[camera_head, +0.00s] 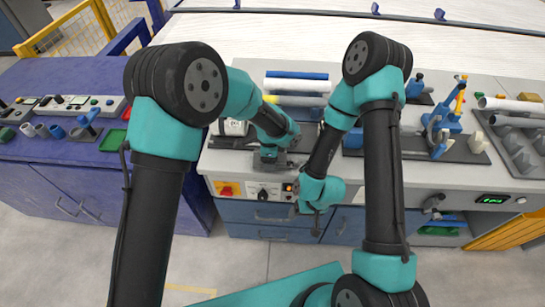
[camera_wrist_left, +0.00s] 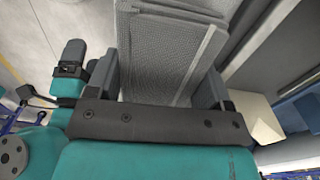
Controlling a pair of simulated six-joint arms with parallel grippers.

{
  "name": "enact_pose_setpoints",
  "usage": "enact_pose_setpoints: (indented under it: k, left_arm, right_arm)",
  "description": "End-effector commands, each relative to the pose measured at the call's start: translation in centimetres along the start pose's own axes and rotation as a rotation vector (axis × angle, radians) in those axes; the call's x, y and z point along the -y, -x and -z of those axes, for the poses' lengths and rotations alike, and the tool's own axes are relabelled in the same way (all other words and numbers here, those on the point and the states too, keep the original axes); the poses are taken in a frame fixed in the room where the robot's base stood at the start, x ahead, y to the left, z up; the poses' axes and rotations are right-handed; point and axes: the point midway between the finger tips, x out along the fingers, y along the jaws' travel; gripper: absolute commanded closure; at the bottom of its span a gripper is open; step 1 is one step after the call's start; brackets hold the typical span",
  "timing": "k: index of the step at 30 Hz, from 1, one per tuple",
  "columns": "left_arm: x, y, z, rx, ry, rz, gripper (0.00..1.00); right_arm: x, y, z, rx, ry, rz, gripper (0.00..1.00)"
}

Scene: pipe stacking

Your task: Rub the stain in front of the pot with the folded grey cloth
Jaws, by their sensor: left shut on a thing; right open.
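The folded grey cloth (camera_wrist_left: 165,50), with a woven texture, fills the space between the fingers of my left gripper (camera_wrist_left: 158,85) in the left wrist view. The gripper is shut on it. In the head view my left gripper (camera_head: 268,160) is low over the front part of the grey counter, and the cloth is not clearly made out there. My right gripper (camera_head: 313,210) is open and empty near the counter's front edge, right of the left one. I cannot clearly identify the pot, and no stain can be made out.
A white object (camera_head: 234,127) stands left of my left gripper. Blue and white pipes (camera_head: 297,85) lie behind it. Blue fixtures (camera_head: 440,125) and more pipes (camera_head: 510,105) are on the right. A blue bench (camera_head: 60,80) with small parts adjoins on the left.

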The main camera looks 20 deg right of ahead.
Motion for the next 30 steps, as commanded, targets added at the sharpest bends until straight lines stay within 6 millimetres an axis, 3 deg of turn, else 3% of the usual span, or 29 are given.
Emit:
enact_pose_setpoints:
  k: [8,30]
  left_arm:
    - [0.0,0.3,0.0,0.0,0.0,0.001,0.45]
    - [0.0,5.7,0.0,0.0,0.0,0.001,0.45]
  right_arm:
    - [0.0,0.0,0.0,0.0,0.0,0.0,0.28]
    - [0.0,0.0,0.0,0.0,0.0,0.0,0.28]
